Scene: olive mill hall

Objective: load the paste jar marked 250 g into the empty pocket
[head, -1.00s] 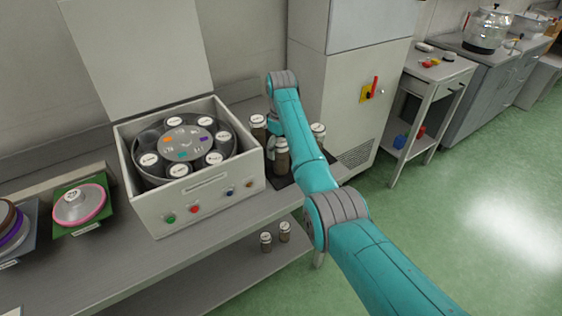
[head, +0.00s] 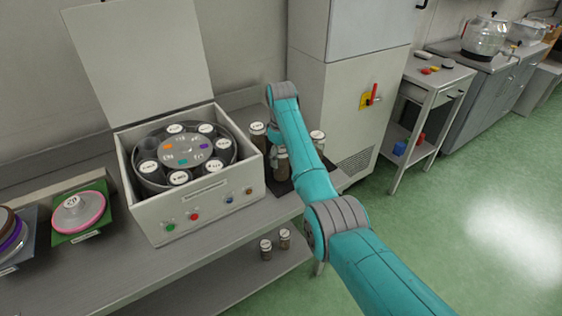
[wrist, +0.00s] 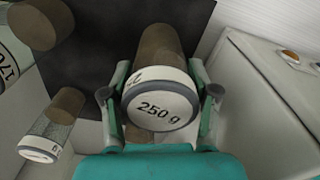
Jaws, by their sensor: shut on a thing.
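The paste jar marked 250 g (wrist: 160,108) fills the middle of the wrist view, with a white lid and a brown body. My gripper (wrist: 161,95) is shut on it, one finger on each side. In the head view my gripper (head: 273,143) is partly hidden by my arm, above the dark mat right of the white machine. The open machine (head: 205,205) holds a round rotor (head: 160,184) with several white-lidded jars in it. A dark pocket (head: 149,144) at the rotor's left back looks empty. I cannot tell whether the held jar touches the mat.
Other jars stand close to my gripper, one marked 170 (wrist: 10,62) and another (wrist: 42,148) in the wrist view. A tall cabinet (head: 345,100) stands behind. Two small jars (head: 266,250) sit on the lower shelf.

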